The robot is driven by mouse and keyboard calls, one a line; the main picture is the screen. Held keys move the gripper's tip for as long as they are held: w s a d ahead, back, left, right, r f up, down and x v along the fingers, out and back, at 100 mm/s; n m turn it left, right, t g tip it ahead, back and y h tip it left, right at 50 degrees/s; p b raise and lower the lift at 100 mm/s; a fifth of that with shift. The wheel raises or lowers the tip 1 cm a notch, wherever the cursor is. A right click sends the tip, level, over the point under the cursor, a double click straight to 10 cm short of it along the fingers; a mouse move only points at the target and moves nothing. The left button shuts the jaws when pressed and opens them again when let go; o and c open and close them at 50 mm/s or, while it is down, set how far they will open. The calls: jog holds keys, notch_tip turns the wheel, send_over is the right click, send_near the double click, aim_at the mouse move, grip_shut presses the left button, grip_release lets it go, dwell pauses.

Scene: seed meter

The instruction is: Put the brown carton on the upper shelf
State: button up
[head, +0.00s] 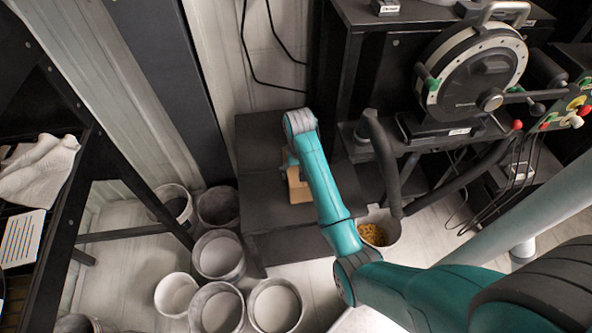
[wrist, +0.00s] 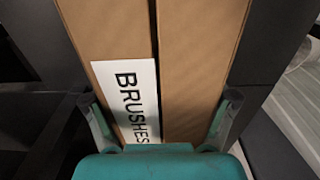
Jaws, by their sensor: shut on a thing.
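The brown carton (wrist: 200,60) fills the middle of the wrist view, with a dark seam along it and a white label (wrist: 128,100) reading BRUSHES. My gripper (wrist: 162,112) is shut on it, one finger on each side. In the head view the carton (head: 298,188) shows as a small tan patch beside my teal arm, which hides much of it and the gripper. It is over a black stepped unit (head: 262,140); I cannot tell whether it touches a surface. Which surface is the upper shelf is not clear.
Several pale buckets (head: 218,255) stand on the floor left of the black unit. A bucket of yellow grain (head: 375,232) stands right. The round seed meter machine (head: 475,72) is on a black stand at the upper right. A dark rack (head: 95,150) holds a cloth (head: 40,168) at left.

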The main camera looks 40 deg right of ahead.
jog(key=shift+f, duration=0.6)
jog(key=shift+f, duration=0.1)
jog(key=o, duration=1.4)
jog(key=shift+o, duration=0.2)
